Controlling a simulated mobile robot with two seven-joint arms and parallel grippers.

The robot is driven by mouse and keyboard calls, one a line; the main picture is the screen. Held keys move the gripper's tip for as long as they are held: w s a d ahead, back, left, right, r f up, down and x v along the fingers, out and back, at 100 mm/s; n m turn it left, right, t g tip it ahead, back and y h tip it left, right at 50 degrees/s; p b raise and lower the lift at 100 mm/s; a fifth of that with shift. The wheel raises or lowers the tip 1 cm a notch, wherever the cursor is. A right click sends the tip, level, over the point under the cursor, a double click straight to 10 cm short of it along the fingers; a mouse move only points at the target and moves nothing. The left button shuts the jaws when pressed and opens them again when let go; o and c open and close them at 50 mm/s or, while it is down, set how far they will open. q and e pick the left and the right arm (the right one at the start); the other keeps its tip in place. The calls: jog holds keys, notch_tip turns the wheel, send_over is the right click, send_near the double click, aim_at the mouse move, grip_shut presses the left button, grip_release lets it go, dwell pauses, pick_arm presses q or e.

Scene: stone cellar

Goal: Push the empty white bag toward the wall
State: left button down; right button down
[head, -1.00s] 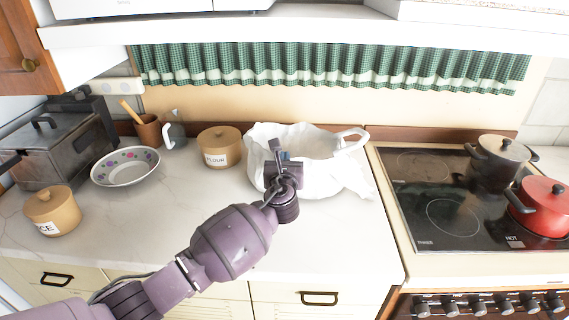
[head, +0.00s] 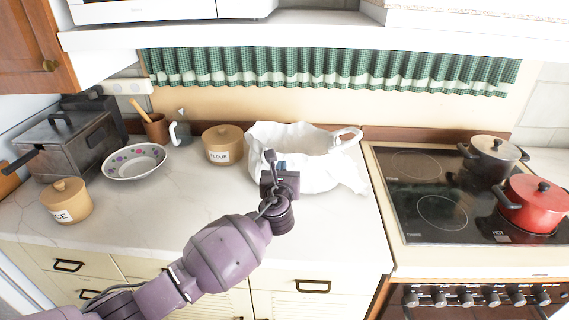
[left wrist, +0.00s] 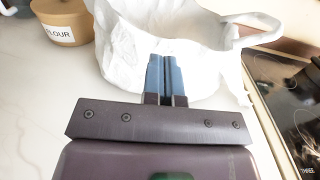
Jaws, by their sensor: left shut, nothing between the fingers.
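The white bag (head: 318,172) sits open-mouthed on the counter, close to the wooden strip at the foot of the wall, with a handle loop up at its right. It also shows in the left wrist view (left wrist: 205,50), in front of the fingers. My left gripper (head: 280,166) is at the bag's near left side. Its blue fingers (left wrist: 166,78) are shut together with nothing between them and overlap the bag's near side in the picture; I cannot tell if they touch it. My right gripper is not in view.
A flour canister (head: 223,144) stands just left of the bag. The hob (head: 440,195) with a grey pot (head: 492,158) and a red pot (head: 535,203) is at the right. The front counter is clear.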

pick_arm(q)
jog(key=s+d+r+n+g+h, duration=0.1)
jog(key=s+d+n+h, duration=0.15)
jog(key=s+n, duration=0.6)
jog(key=s+a+f+n+g+y, duration=0.1)
jog(key=s+a+f+n+g, duration=0.1)
jog(key=s+a+f+n, duration=0.9)
jog(key=s+a+f+n+g+y, duration=0.1)
jog(key=s+a+f+n+g, duration=0.2)
jog(key=s+a+f+n, duration=0.9)
jog(key=s+a+n, duration=0.2)
jog(key=s+n, duration=0.1)
jog(key=s, duration=0.3)
jog(key=shift+a+y, duration=0.25)
jog(key=shift+y, duration=0.1)
jog(key=shift+s+n, duration=0.1)
jog(key=shift+n, duration=0.15)
